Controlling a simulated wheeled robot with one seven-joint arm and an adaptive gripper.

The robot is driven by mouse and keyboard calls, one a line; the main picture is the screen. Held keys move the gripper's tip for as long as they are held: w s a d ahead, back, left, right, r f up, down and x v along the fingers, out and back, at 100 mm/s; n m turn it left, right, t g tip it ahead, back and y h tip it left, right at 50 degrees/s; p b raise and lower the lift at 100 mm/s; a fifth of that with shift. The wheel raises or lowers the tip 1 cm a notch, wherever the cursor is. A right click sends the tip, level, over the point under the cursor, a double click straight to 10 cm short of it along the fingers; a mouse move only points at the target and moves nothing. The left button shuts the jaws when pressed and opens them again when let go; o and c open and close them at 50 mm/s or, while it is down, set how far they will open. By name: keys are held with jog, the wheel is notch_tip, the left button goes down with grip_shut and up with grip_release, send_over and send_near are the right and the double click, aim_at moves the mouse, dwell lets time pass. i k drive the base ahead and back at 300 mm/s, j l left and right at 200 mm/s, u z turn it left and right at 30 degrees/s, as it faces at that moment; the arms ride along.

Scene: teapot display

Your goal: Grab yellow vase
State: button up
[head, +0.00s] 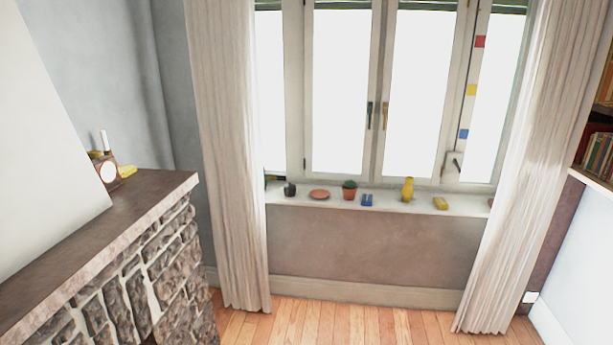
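The yellow vase (407,190) stands upright on the white windowsill (386,208), right of the middle of the window. It is small and slim in the head view and nothing covers it. A blue object (367,200) is to its left and a flat yellow object (440,203) is to its right, both apart from it. My gripper is not in view.
The sill also holds a potted plant (349,190), a terracotta dish (319,194) and a dark pot (290,189). Curtains (225,160) flank the window. A stone fireplace (150,285) stands left, a bookshelf (597,150) right. The wooden floor (360,322) before the sill is clear.

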aim_at(407, 193)
jog(key=i, duration=2.1)
jog(key=i+j+z, duration=0.2)
jog(key=i, duration=0.25)
jog(key=i+z, duration=0.2)
jog(key=i, duration=0.25)
jog(key=i+j+z, duration=0.15)
jog(key=i, duration=0.25)
jog(key=j, duration=0.1)
